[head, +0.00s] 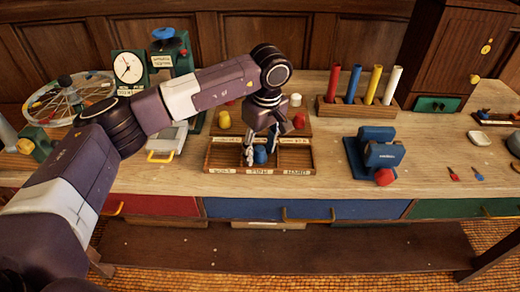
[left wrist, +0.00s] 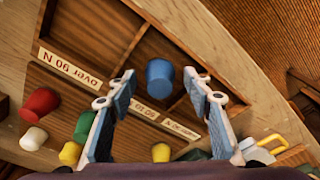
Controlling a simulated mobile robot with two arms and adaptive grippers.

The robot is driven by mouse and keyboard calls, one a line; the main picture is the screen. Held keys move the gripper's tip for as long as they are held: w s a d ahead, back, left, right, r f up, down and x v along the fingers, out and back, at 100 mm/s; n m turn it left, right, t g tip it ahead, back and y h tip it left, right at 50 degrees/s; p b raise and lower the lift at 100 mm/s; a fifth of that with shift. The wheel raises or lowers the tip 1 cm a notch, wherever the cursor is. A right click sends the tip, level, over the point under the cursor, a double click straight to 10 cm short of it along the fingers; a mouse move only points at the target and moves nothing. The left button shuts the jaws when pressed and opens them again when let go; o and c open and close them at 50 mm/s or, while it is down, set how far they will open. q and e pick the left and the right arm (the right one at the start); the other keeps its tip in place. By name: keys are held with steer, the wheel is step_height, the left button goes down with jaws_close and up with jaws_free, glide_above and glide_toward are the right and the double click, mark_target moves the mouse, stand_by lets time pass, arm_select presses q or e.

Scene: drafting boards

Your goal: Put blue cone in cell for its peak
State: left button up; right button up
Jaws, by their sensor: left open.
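The blue cone (head: 260,155) is in the middle front cell of the wooden tray (head: 216,156). In the left wrist view the blue cone (left wrist: 160,82) shows between dividers. My left gripper (head: 259,150) points down over the tray, coming from above. In the left wrist view its two fingers are spread, one on each side of the cone, with a gap to it on both sides. Labels mark the cells; one label (left wrist: 70,68) reads "over 90 N". My right gripper does not show.
A blue device (head: 372,153) with a red knob stands to the right, before a rack of coloured tubes (head: 353,106). Bare bench lies between tray and device.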

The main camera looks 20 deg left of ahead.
mark_target(263, 151)
arm_select(q)
steer(key=shift+r, duration=0.15)
step_height(263, 151, up, 12)
steer(key=d+b, duration=0.1)
steer(key=shift+s+d+b, duration=0.15)
steer(key=shift+s+b, duration=0.25)
